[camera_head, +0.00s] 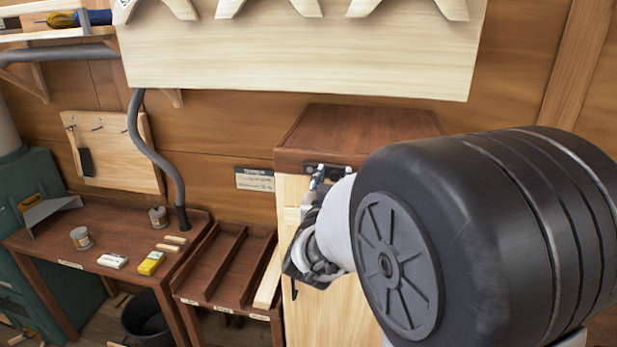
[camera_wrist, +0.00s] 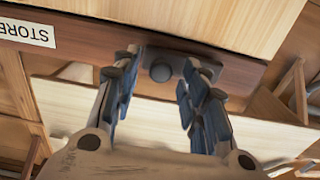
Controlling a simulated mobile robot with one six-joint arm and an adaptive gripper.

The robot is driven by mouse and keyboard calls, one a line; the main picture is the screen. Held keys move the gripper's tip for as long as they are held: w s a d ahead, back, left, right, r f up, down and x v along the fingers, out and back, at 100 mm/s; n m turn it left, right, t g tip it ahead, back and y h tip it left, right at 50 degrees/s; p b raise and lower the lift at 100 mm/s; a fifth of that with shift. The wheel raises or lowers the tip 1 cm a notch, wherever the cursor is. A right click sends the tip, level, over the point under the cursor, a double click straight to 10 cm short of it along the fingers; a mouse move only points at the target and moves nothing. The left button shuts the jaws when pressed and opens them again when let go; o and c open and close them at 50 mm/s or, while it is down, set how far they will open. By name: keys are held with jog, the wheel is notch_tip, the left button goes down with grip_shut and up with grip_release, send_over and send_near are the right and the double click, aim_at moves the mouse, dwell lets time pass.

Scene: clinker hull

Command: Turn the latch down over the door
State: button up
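The cabinet's latch (camera_wrist: 225,72) is a dark bar with a round pivot knob. In the wrist view it lies lengthwise along the dark brown top rail. In the head view the latch (camera_head: 345,171) shows as a black piece at the cabinet's top front edge. The pale wood door (camera_head: 335,312) is below it, partly hidden by my arm. My gripper (camera_wrist: 158,64) is open, one finger on each side of the knob, with gaps visible between. I cannot tell whether a finger touches the bar. In the head view my gripper (camera_head: 318,180) is at the latch.
The brown cabinet (camera_head: 355,125) stands against the plank wall. A pale board (camera_head: 300,55) juts out above it. A slotted rack (camera_head: 225,265) and a desk (camera_head: 115,235) with small items stand to the left. A STORE label (camera_wrist: 27,33) is on the rail.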

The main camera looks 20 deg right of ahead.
jog(key=shift+c, duration=0.2)
grip_shut()
dwell(0.6)
